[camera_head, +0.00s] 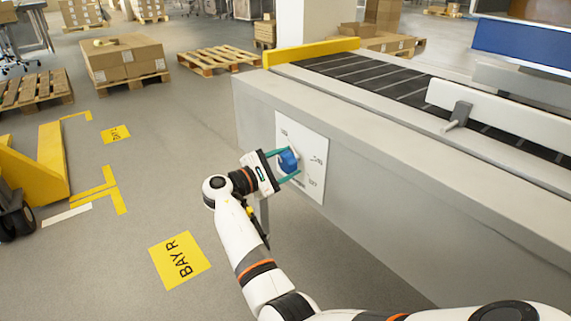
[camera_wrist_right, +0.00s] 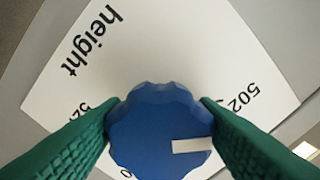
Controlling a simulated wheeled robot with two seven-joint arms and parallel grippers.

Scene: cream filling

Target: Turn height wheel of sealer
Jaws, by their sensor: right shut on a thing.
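The height wheel is a blue scalloped knob (camera_head: 288,160) on a white plate (camera_head: 311,140) on the side of the grey sealer (camera_head: 380,190). In the right wrist view the wheel (camera_wrist_right: 160,125) fills the lower middle, with a pale pointer strip at its lower right. The plate (camera_wrist_right: 170,50) shows there with the word "height" and scale numbers, some of them hidden. My right gripper (camera_head: 287,164) has its green fingers on both sides of the wheel, shut on it. My left gripper is not in view.
A conveyor belt (camera_head: 380,84) with a yellow end bar (camera_head: 310,51) runs along the sealer's top. Pallets (camera_head: 217,60) and cartons (camera_head: 125,58) stand at the back left. A yellow machine (camera_head: 35,165) is at the left edge. The floor between is clear.

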